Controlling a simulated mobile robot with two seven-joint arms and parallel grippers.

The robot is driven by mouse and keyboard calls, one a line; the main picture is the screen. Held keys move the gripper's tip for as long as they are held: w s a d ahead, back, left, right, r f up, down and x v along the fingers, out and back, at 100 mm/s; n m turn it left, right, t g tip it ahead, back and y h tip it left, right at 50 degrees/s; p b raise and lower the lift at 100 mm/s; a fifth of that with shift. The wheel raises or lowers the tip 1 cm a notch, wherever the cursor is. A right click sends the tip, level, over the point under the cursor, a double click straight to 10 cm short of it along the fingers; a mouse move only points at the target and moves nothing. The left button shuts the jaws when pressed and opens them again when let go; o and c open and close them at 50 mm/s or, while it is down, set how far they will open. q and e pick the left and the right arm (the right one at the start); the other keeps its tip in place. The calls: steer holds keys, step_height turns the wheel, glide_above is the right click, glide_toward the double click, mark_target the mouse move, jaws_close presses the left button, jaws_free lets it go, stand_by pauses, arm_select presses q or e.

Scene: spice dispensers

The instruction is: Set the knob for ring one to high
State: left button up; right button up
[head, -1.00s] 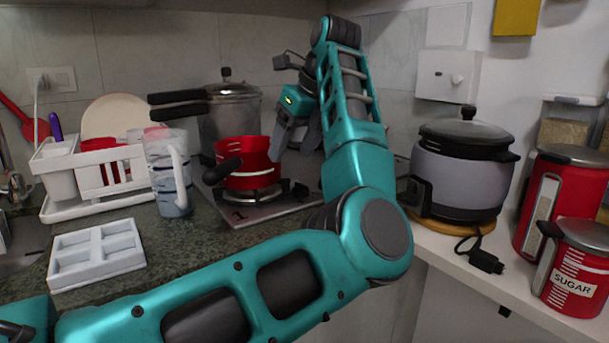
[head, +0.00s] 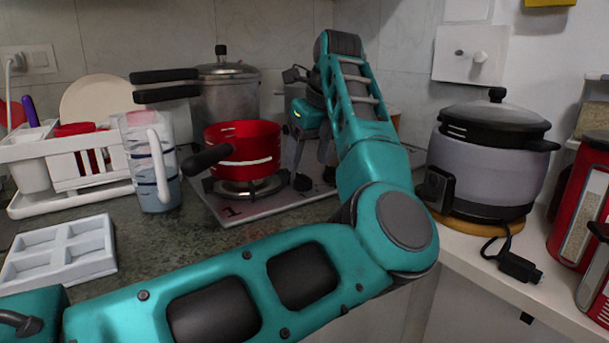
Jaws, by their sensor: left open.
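Two small dark knobs are on the cooktop right of the pan, a nearer one (head: 302,183) and one farther right (head: 329,176). I cannot read their settings. My left gripper (head: 313,162) points down just above the knobs, its grey fingers apart and nothing visible between them. My left forearm hides the cooktop's right part. My right gripper is out of view.
A metal pressure cooker (head: 228,105) stands behind the pan. A measuring jug (head: 152,165), a dish rack (head: 75,192) and a white tray (head: 62,255) are to the left. A rice cooker (head: 485,165) and red canisters (head: 582,205) stand on the right.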

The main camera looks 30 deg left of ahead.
mark_target(303, 174)
arm_select(q)
steer(key=x, duration=0.3)
steer(key=shift+w+a+f+b, duration=0.1)
steer(key=shift+a+f+b, duration=0.1)
steer(key=shift+f+b, duration=0.15)
steer(key=shift+a+f, duration=0.1)
steer(key=shift+f, duration=0.15)
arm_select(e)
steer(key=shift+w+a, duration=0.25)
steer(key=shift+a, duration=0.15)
arm_select(q)
steer(key=shift+c, duration=0.2)
steer(key=c, duration=1)
steer(key=m+t, duration=0.1)
steer(key=m, duration=0.1)
steer(key=shift+m, duration=0.3)
steer(key=m+h, duration=0.1)
steer(key=m, duration=0.1)
steer(key=shift+a+m+t, duration=0.1)
steer(key=shift+m+t, duration=0.2)
steer(key=shift+t, duration=0.1)
steer(key=shift+m, duration=0.3)
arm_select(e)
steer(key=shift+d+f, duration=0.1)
